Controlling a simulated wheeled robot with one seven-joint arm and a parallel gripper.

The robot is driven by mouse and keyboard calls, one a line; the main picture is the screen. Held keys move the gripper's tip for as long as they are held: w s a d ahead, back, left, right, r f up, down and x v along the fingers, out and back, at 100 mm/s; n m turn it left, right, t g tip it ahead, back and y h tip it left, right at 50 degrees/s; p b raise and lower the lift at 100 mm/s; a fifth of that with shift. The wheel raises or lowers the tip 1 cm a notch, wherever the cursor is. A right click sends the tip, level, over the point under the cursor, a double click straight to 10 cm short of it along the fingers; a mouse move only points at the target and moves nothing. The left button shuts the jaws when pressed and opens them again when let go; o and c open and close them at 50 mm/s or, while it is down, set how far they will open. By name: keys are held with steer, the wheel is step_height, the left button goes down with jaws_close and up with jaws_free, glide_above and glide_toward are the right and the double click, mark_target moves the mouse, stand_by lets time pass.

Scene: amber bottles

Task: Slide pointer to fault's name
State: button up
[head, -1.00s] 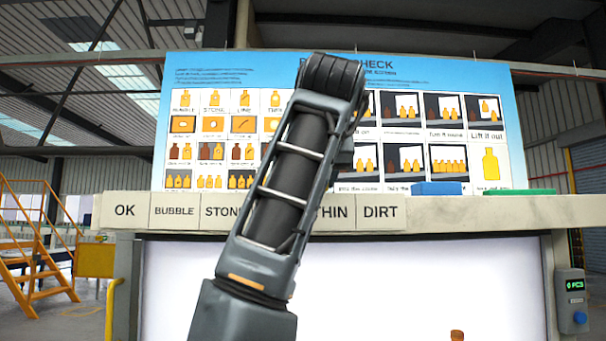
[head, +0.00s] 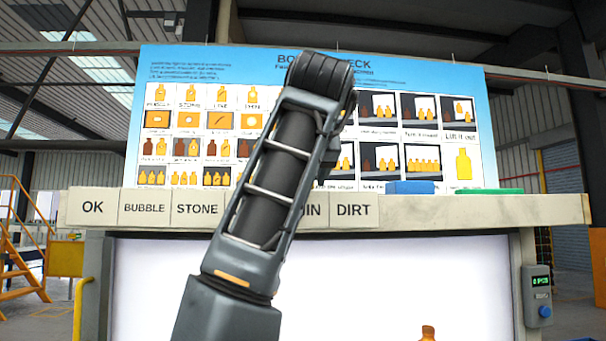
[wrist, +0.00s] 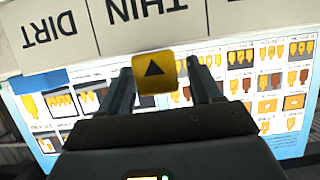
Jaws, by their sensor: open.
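The pointer (wrist: 154,73) is a yellow block with a black triangle, seen in the wrist view. My gripper (wrist: 159,70) is open, with one finger on each side of it. A narrow gap shows on the right; on the left, finger and pointer look almost touching. In the wrist view, which is upside down, the pointer lies by the THIN label (wrist: 150,14), with DIRT (wrist: 47,30) to its left. In the head view, OK (head: 92,207), BUBBLE (head: 145,208), STONE (head: 194,209) and DIRT (head: 353,210) are readable. My arm hides the pointer, gripper and part of THIN there.
A chart of bottle faults (head: 463,125) stands behind the ledge (head: 480,211). A blue block (head: 410,187) and a green one (head: 488,191) lie on the ledge. An amber bottle (head: 428,334) shows at the bottom against a white panel. A small display box (head: 538,295) is at right.

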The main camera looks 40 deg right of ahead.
steer(key=b+v, duration=0.1)
steer(key=v, duration=0.6)
steer(key=shift+s+a+b, duration=0.2)
steer(key=shift+s+b, duration=0.1)
steer(key=shift+s, duration=0.1)
stand_by(0.3)
